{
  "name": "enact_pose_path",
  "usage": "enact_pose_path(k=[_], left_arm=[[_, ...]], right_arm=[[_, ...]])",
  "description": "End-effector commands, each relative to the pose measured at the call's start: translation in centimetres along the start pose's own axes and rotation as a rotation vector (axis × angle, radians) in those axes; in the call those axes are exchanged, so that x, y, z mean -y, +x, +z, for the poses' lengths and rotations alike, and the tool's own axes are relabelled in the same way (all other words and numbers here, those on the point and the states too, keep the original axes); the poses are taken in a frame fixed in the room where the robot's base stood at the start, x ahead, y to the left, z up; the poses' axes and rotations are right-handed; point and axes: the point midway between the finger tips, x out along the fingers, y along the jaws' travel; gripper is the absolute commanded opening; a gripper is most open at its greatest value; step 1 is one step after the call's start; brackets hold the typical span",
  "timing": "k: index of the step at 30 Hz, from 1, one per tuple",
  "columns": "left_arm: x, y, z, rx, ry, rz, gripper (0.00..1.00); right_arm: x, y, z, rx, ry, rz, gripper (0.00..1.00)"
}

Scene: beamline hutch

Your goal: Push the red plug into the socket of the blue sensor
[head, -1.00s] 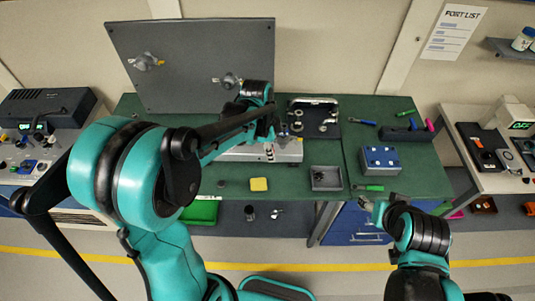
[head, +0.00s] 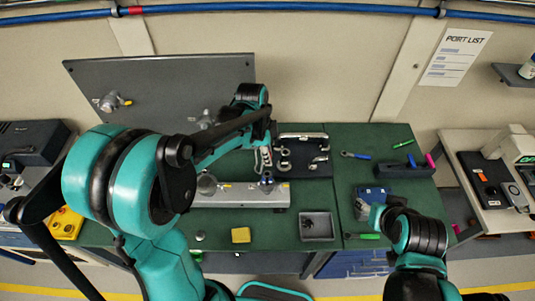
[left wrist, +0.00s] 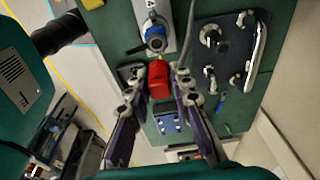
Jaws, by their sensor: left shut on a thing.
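The red plug (left wrist: 159,80) sits between the fingers of my left gripper (left wrist: 157,74), which is shut on it. The blue sensor (left wrist: 155,38) lies just ahead of the plug in the left wrist view, its round face toward it. The gap between plug and sensor is very small there, and I cannot tell whether they touch. In the head view the blue sensor (head: 267,180) stands on the metal rail (head: 235,197), just below my left gripper (head: 265,157). The plug is not clear in that view. My right gripper (head: 376,213) is beside a blue box; its fingers are unclear.
A black board with metal fittings (head: 303,157) lies right of the rail. A grey tray (head: 318,238) and a yellow block (head: 241,235) lie in front. The blue box (head: 372,193) and a green-handled tool (head: 365,236) are at the right. A grey panel (head: 160,90) stands behind.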

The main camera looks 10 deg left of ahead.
Motion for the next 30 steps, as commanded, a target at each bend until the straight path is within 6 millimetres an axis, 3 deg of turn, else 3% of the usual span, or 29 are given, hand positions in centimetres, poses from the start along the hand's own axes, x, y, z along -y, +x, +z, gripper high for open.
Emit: enact_pose_path(k=[18, 30], left_arm=[[0.0, 5.6, 0.8, 0.0, 0.0, 0.0, 0.0], [0.0, 6.4, 1.0, 0.0, 0.0, 0.0, 0.0]], right_arm=[[0.0, 3.2, 2.3, 0.0, 0.0, 0.0, 0.53], [0.0, 3.5, 2.5, 0.0, 0.0, 0.0, 0.53]])
